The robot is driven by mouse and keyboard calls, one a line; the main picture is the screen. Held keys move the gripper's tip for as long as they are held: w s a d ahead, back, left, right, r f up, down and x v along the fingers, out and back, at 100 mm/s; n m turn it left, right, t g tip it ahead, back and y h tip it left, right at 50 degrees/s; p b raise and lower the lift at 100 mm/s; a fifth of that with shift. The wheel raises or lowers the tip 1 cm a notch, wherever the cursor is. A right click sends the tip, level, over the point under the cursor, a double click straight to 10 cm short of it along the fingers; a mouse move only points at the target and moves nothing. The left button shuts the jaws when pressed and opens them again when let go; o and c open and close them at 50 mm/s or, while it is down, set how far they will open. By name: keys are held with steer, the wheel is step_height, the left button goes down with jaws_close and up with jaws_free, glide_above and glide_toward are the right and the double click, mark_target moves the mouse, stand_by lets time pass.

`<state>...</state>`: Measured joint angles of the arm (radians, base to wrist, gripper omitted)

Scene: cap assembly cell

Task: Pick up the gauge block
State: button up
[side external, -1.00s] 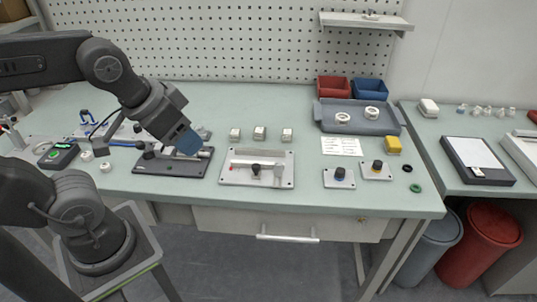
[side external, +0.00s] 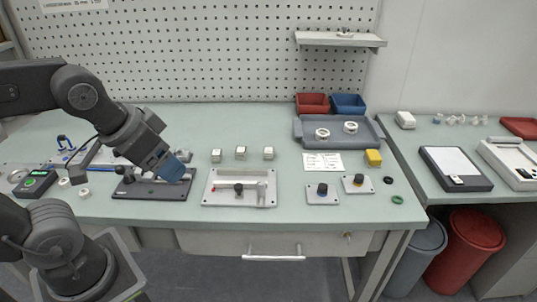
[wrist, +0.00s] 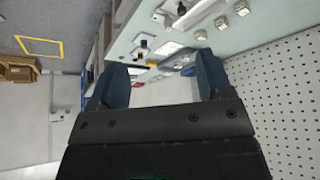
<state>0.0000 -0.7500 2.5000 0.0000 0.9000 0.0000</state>
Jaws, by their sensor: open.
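No part is marked as the gauge block. The likeliest candidates are small pale blocks standing in a row behind the centre fixture: a left one (side external: 216,156), a middle one (side external: 240,153) and a right one (side external: 268,153). I cannot tell which, if any, it is. They also seem to show at the top of the wrist view, one of them near the edge (wrist: 242,8). My gripper (side external: 178,168) has blue fingers, tilts down above the dark fixture and is left of the blocks. In the wrist view my gripper (wrist: 163,80) is open, with nothing between its fingers.
The dark fixture (side external: 150,189) lies below my gripper. A pale fixture plate (side external: 225,200) with a lever lies in front of the blocks. A grey tray (side external: 303,133) holds white rings, and a yellow block (side external: 374,157) sits near it. Free bench lies behind the small blocks.

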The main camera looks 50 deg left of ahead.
steer(key=w+a+m+g+h, duration=0.1)
steer(key=w+a+m, duration=0.25)
steer(key=w, duration=0.75)
steer(key=w+a+m+g+h, duration=0.15)
steer(key=w+a, duration=0.35)
steer(key=w, duration=0.7)
steer(key=w+a+f+m, duration=0.4)
steer(key=w+a+f, duration=0.5)
steer(key=w+f, duration=0.1)
glide_above(269, 150)
steer(key=s+a, duration=0.2)
steer(key=a, duration=0.1)
steer(key=shift+m+h, duration=0.3)
steer(key=shift+h, duration=0.05)
step_height(269, 150, down, 8)
steer(key=shift+s+a+f, duration=0.1)
steer(key=shift+a, duration=0.05)
steer(key=shift+w+d+f, duration=0.3)
steer(key=shift+d+f, duration=0.2)
steer(key=shift+f, duration=0.25)
steer(key=shift+w+d+f, duration=0.35)
steer(key=shift+d+f, duration=0.2)
steer(key=shift+f, duration=0.25)
steer(key=shift+w+d+f, duration=0.3)
steer(key=shift+d+f, duration=0.2)
steer(key=shift+f, duration=0.25)
steer(key=shift+c, duration=0.2)
steer(key=shift+r, duration=0.1)
steer(key=c, duration=1.2)
